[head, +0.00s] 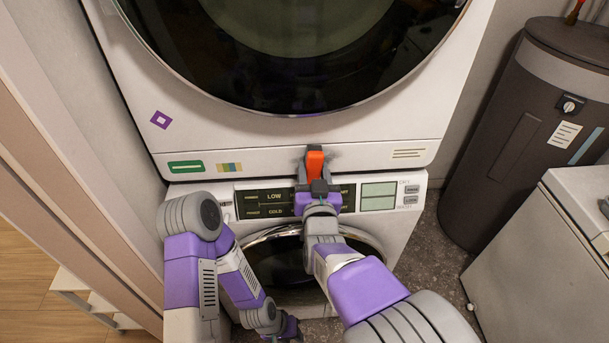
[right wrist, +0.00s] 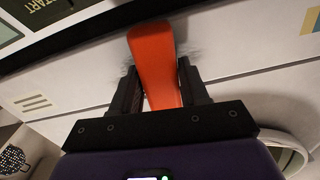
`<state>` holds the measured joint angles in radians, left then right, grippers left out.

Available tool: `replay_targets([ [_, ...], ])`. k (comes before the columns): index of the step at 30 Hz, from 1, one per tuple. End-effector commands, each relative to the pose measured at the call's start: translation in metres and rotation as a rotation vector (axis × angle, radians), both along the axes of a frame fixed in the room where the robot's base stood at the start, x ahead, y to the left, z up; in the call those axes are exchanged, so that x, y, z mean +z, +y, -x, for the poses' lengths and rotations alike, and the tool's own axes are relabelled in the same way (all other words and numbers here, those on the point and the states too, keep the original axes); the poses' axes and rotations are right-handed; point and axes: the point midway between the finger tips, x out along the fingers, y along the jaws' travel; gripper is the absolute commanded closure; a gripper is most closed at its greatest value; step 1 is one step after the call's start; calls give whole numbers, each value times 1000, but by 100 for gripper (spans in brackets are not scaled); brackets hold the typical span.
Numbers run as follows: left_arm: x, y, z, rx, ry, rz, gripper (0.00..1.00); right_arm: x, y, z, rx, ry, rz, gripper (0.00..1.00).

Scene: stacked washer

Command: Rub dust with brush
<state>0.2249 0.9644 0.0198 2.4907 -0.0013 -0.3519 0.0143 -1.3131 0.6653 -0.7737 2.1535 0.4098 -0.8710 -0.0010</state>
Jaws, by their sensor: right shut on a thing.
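The brush (head: 315,160) shows as an orange handle in the head view, at the seam between the upper and lower machines. My right gripper (head: 316,176) is shut on it. In the right wrist view the brush (right wrist: 152,58) stands between the two dark fingers, its far end against the white front panel; its bristles are hidden. Faint grey dust-like streaks (right wrist: 192,50) show on the panel on both sides of the brush. My left gripper (head: 287,330) hangs low at the bottom of the head view, away from the brush; its fingers are too small to read.
The upper machine (head: 220,130) has a large dark round door. The lower machine's control panel (head: 268,204) is behind my right wrist. A dark cylindrical tank (head: 520,130) and a white box-like unit (head: 540,250) stand at the right. A wall edge closes in on the left.

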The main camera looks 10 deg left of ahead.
Motion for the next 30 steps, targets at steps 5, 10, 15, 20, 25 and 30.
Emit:
replay_targets([
  [5, -5, 0, 0, 0, 0, 0, 66, -1, -12, -5, 0, 0, 0, 80],
  [10, -6, 0, 0, 0, 0, 0, 66, 0, -15, -6, -1, 0, 0, 80],
  [15, -10, 0, 0, 0, 0, 0, 66, 0, -25, -9, -2, 0, -2, 80],
  [20, -15, 0, 0, 0, 0, 0, 66, -1, -39, -12, -3, -1, -4, 80],
  [25, -17, 0, 0, 0, 0, 0, 66, 0, -47, -14, -1, -1, -1, 80],
  [30, -20, 0, 0, 0, 0, 0, 66, 0, -53, -16, -2, 0, -1, 80],
])
